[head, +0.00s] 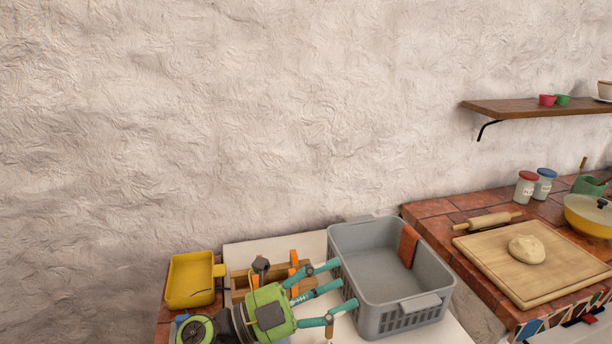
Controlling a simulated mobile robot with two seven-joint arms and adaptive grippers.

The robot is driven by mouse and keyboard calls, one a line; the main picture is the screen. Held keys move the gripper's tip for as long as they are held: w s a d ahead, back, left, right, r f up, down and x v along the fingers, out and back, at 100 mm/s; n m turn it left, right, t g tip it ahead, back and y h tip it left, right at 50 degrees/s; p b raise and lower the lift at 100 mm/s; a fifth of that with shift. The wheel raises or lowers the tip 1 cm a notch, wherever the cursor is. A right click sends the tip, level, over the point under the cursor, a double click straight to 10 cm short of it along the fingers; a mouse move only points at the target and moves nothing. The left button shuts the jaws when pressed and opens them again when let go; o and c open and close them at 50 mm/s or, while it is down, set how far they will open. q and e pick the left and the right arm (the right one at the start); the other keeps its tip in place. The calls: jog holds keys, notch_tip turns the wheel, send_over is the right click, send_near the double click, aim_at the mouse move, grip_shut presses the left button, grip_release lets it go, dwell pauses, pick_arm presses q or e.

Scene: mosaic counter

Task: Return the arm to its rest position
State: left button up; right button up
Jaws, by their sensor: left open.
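My left gripper (342,286) reaches in from the bottom left, with a green body and teal fingers. Its fingers are spread and empty, pointing right toward the grey basket (365,310). In the picture the fingertips overlap the basket's left side; I cannot tell whether they touch it. The rest of my left arm is mostly below the frame. My right gripper does not show.
A yellow tray (190,281) is at the left.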

pick_arm(q)
jog(key=w+a+f+n+t+y, duration=0.1)
jog(key=w+a+n+t+y, duration=0.1)
jog(key=a+n+t+y, duration=0.5)
jog(key=w+a+f+n+t+y, duration=0.1)
jog(key=w+a+n+t+y, duration=0.25)
jog(key=n+t, duration=0.45)
jog(key=s+a+f+n+g+y, duration=0.3)
jog(key=a+f+n+g+y, duration=0.15)
jog(key=f, duration=0.25)
jog(key=s+a+f+n+g+y, duration=0.3)
jog(key=a+f+n+y, duration=0.1)
jog(key=a+f+n, duration=0.25)
jog(key=s+a+f+g, duration=0.1)
jog(key=s+f+g, duration=0.45)
jog(key=s, duration=0.45)
jog(key=s+a+f+g, duration=0.1)
jog(key=s+f+g, duration=0.5)
jog(key=s, duration=0.5)
jog(key=s+f, duration=0.3)
jog(key=f, duration=2.3)
jog(key=s+a+f+g+b, duration=0.1)
jog(key=s+a+f, duration=0.2)
jog(key=s+f, duration=1)
jog(key=shift+s+f+y, duration=0.3)
jog(key=shift+s+f, duration=0.1)
jog(key=shift+s, duration=0.85)
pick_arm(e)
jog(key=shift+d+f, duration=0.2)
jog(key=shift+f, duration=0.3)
